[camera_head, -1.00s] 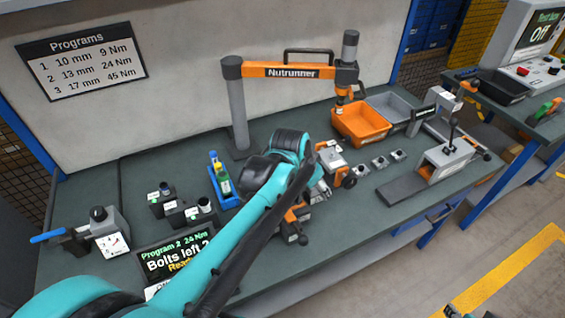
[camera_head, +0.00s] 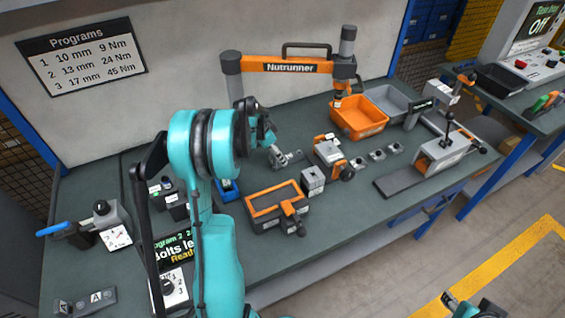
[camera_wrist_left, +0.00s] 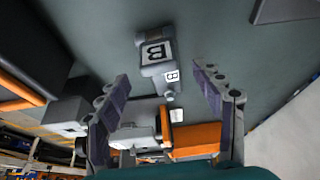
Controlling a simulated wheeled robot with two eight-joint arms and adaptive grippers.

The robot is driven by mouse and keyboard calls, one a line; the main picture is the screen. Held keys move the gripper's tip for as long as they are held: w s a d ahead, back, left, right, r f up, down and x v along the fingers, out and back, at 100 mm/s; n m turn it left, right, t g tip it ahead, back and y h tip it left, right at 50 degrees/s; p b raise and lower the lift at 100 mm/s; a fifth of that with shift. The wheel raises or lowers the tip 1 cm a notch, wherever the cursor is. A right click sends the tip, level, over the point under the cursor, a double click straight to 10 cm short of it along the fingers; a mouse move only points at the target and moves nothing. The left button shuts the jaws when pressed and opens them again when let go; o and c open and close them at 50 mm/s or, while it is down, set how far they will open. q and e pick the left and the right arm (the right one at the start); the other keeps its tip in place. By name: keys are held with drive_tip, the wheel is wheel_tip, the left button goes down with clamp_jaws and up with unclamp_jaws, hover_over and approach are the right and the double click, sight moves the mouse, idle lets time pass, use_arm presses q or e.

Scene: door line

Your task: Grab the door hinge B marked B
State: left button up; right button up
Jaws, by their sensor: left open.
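The door hinge B (camera_wrist_left: 157,60) is a grey part with two white labels reading B. It lies on the green bench in the upper middle of the left wrist view. In the head view a grey part that seems to be this hinge (camera_head: 284,158) lies right below my left gripper (camera_head: 266,132). My left gripper also shows in the left wrist view (camera_wrist_left: 165,98), its fingers wide apart and empty. The hinge lies between and beyond the fingertips, apart from them. At the bottom edge of the head view part of my right arm shows; its jaws cannot be made out.
An orange-rimmed black box (camera_head: 262,212), a grey block (camera_head: 312,181) and an orange-handled fixture (camera_head: 330,152) stand close by. The Nutrunner arm (camera_head: 292,68) spans behind. Orange (camera_head: 358,121) and grey bins stand farther right.

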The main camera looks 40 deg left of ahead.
sight(287, 155)
use_arm(q)
drive_tip(key=b+x, duration=0.2)
drive_tip(key=x, duration=0.2)
drive_tip(key=shift+w+a+f, duration=0.1)
drive_tip(key=shift+w+f, duration=0.15)
drive_tip(key=shift+w, duration=0.05)
drive_tip(key=shift+s+r, duration=0.1)
drive_tip(key=shift+r, duration=0.05)
clamp_jaws()
